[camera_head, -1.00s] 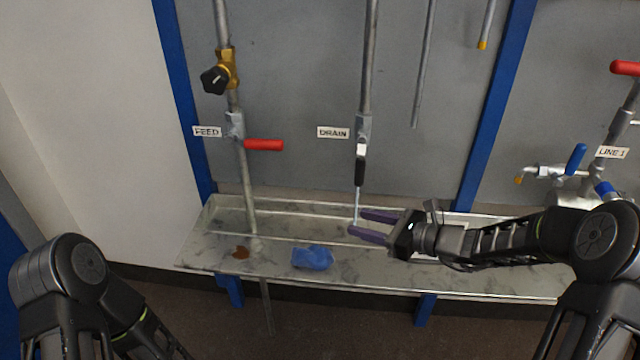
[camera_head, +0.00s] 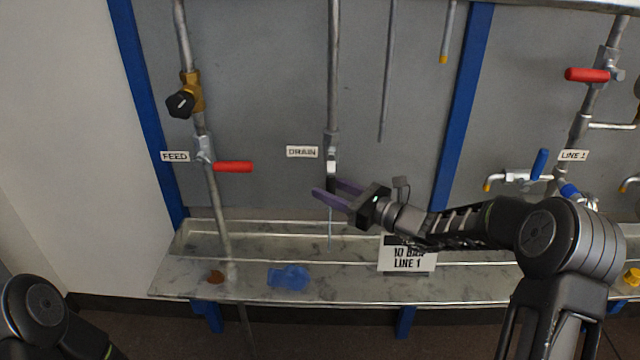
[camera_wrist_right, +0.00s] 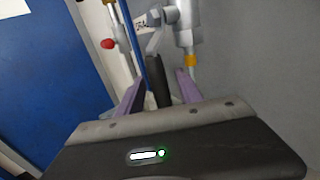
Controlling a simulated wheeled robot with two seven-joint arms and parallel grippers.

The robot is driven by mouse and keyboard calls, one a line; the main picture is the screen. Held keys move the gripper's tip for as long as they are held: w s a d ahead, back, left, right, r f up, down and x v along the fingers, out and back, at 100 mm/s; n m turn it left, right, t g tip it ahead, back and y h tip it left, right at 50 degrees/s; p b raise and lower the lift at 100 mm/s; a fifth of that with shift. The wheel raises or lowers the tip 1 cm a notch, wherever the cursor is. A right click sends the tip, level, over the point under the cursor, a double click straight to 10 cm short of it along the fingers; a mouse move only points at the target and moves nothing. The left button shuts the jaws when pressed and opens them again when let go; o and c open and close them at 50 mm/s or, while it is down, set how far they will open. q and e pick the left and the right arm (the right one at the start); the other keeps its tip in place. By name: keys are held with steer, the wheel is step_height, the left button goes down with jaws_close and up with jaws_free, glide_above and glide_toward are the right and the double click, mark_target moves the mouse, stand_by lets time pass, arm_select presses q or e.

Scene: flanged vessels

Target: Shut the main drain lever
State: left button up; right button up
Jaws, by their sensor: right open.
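The drain lever has a black handle (camera_head: 331,184) hanging straight down, in line with the grey drain pipe (camera_head: 333,80), beside the DRAIN label (camera_head: 302,152). A thin pale-blue line runs down below it toward the tray. My right gripper (camera_head: 328,188) comes in from the right, open, its purple fingers at the handle's lower part. In the right wrist view the black handle (camera_wrist_right: 158,88) stands between the two spread fingers of the right gripper (camera_wrist_right: 160,92); I cannot tell whether either touches it. My left gripper is out of view.
The feed pipe with its red lever (camera_head: 233,167) stands to the left. A metal tray (camera_head: 180,277) runs below, holding a blue cloth (camera_head: 289,277). A 10 bar LINE 1 sign (camera_head: 407,255) shows below my right arm. Line 1 has a red lever (camera_head: 587,75) and a blue lever (camera_head: 540,163).

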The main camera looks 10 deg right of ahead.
steer(key=x, duration=0.3)
steer(key=shift+c, duration=0.4)
jaws_close()
stand_by(1.1)
